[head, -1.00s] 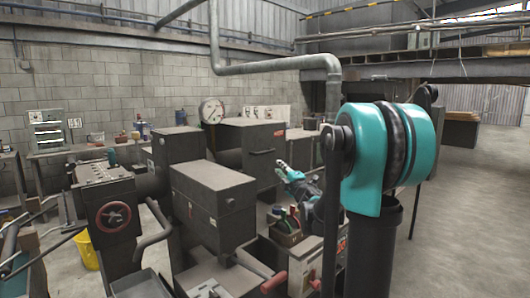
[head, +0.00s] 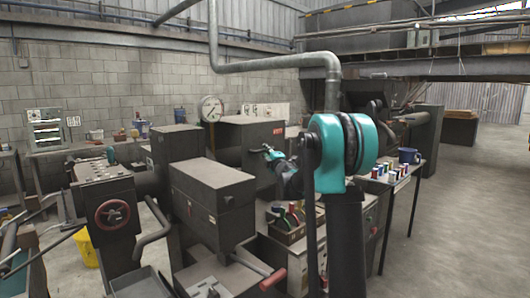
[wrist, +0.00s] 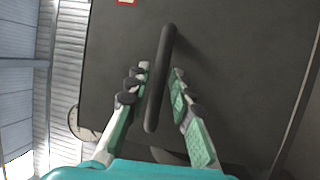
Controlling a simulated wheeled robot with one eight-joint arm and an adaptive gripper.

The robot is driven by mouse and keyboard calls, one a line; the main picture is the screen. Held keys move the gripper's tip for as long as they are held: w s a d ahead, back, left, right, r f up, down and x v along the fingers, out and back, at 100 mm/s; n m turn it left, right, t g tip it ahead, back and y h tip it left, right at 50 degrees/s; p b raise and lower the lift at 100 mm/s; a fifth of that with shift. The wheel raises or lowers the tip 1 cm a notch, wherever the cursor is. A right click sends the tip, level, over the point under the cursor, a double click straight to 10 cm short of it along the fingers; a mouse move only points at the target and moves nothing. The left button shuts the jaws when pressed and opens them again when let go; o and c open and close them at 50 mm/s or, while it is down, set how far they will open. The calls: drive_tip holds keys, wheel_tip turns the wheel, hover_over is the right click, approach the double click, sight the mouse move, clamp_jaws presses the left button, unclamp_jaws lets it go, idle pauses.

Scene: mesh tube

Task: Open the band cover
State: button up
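The band cover appears to be the dark box-like housing (head: 258,135) behind the nearer grey box in the head view; I cannot be sure. It looks closed. Its flat dark face (wrist: 235,60) fills most of the wrist view. A black bar handle (wrist: 160,85) stands out from that face. My gripper (wrist: 161,69) is open, with one finger on each side of the handle and gaps visible. In the head view my gripper (head: 268,153) is at the housing's face and hides the handle.
A nearer grey box (head: 212,195) stands left of my arm. A round gauge (head: 211,108) sits behind. A tray of spools (head: 287,222) lies below my gripper. A table with coloured spools and a blue bucket (head: 408,156) is at right. The floor beyond is clear.

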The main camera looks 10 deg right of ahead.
drive_tip(key=shift+w+a+r, duration=0.1)
drive_tip(key=shift+w+a, duration=0.05)
drive_tip(key=shift+w, duration=0.35)
clamp_jaws()
